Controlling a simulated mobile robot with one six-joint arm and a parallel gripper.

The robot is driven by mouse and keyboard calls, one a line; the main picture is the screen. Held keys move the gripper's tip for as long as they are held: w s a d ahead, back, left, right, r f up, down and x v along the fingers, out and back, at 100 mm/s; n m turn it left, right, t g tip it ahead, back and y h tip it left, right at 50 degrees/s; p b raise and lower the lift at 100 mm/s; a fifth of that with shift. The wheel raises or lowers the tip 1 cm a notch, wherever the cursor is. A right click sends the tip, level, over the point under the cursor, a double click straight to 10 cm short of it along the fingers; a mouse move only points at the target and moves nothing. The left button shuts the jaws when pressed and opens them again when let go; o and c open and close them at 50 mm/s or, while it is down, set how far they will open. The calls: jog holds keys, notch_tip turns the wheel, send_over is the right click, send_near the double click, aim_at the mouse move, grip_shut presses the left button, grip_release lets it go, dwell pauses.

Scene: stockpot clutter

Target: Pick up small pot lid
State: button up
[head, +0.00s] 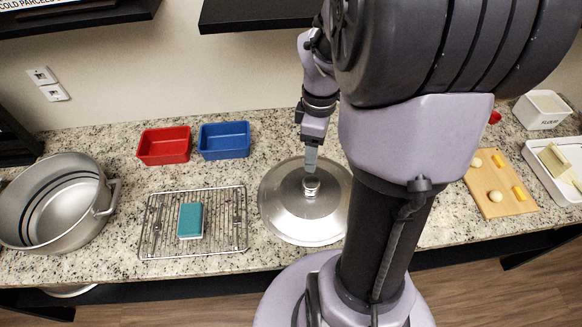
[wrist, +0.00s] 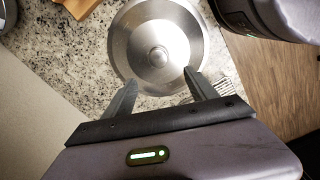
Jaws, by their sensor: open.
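A round silver metal lid (head: 280,215) with a central knob lies on the granite counter, between the wire rack and my arm. It also shows in the wrist view (wrist: 135,60), with its knob (wrist: 158,57) near the centre of the lid. My gripper (head: 311,172) points down over the lid close to the knob. In the wrist view my gripper (wrist: 160,77) is open and empty, with its fingers apart and the knob showing beyond and between their tips. My arm hides part of the lid's right side in the head view.
A large steel pot (head: 60,228) stands at the left. A wire rack (head: 162,245) holds a teal sponge (head: 190,220). Red (head: 164,158) and blue (head: 224,153) trays sit behind. A wooden board (head: 500,203) with food and a white tray (head: 572,190) are at the right.

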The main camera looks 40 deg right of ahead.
aim_at(311, 182)
notch_tip(311, 182, down, 11)
jog(key=b, duration=0.4)
jog(key=shift+r, duration=0.1)
jog(key=f+b, duration=0.2)
jog(key=f, duration=0.1)
jog(key=f+b, duration=0.1)
jog(key=f, duration=0.1)
jog(key=shift+w+d+f, duration=0.2)
jog(key=shift+d, duration=0.05)
jog(key=shift+r, duration=0.15)
jog(key=shift+c, duration=0.9)
grip_shut()
